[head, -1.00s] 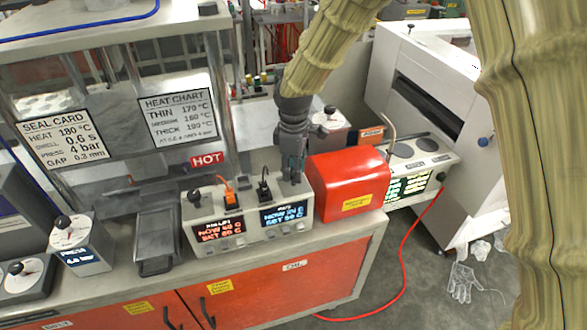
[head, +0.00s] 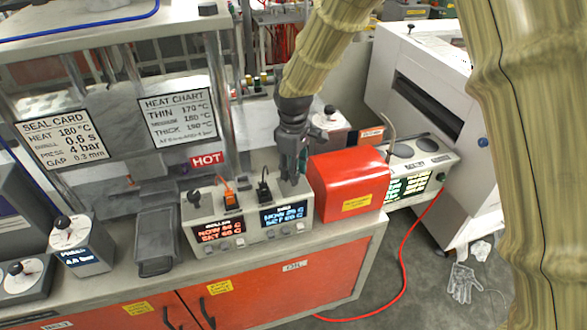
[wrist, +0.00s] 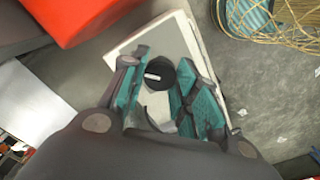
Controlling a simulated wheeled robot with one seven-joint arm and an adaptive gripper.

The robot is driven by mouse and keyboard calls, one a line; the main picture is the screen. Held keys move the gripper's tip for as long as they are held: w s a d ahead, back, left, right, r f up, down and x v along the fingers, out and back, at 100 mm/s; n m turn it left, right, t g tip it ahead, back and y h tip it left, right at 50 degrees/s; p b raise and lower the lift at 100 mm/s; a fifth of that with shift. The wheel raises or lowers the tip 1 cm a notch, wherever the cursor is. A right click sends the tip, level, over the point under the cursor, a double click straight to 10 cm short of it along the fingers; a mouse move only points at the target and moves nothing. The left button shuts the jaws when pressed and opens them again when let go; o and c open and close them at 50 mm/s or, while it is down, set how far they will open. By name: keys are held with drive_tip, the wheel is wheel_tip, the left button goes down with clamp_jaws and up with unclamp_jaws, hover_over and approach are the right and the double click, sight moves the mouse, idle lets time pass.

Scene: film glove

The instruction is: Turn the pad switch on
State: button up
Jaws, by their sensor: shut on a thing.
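The control box (head: 220,238) stands on the bench, with an orange-lit display (head: 218,230) on the left and a blue-lit display (head: 283,215) on the right. My gripper (head: 292,178) points down at the right end of its top, by the red cover. In the wrist view, a round black knob (wrist: 160,74) with a white mark sits on the pale box top (wrist: 178,38), between the teal-padded fingers of my gripper (wrist: 160,88). The fingers are closed around the knob. In the head view the gripper hides this knob. A similar black knob (head: 194,197) shows at the box's left end.
A red cover (head: 348,180) stands close to the right of my gripper. An orange plug (head: 230,199) and a black plug (head: 264,190) rise from the box top. A grey tray (head: 155,240) lies left of the box. A red cable hangs to the floor.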

drive_tip(key=o, duration=1)
drive_tip(key=shift+f, duration=0.1)
drive_tip(key=shift+o, duration=0.2)
wheel_tip(320, 180, up, 12)
